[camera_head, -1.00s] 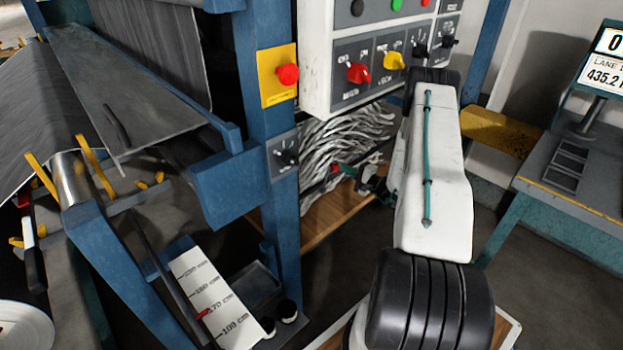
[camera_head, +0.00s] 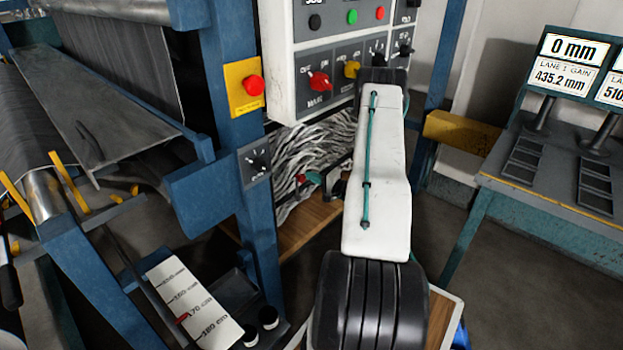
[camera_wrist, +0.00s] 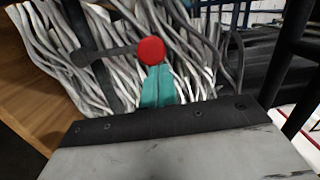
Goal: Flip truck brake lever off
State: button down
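A red ball knob (camera_wrist: 151,51) sits on the end of a dark lever arm (camera_wrist: 105,54) in the wrist view; I take this as the brake lever. My gripper (camera_wrist: 157,70) has teal fingers that look closed together, with their tips right below the knob in the picture. Whether they touch it I cannot tell. In the head view the red knob (camera_head: 301,180) shows small beside the frame post, with my teal gripper (camera_head: 314,178) just to its right. My white arm hides much of the area behind it.
A bundle of grey strands (camera_head: 318,150) lies behind the lever, above a wooden board (camera_head: 300,228). A blue frame post (camera_head: 243,150) stands left, with a red button (camera_head: 253,85) on yellow. A control panel (camera_head: 325,75) hangs above. A desk (camera_head: 550,185) with displays stands right.

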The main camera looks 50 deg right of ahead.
jog(key=shift+w+a, duration=0.1)
jog(key=s+d, duration=0.4)
jog(key=s, duration=0.7)
jog(key=shift+r, duration=0.35)
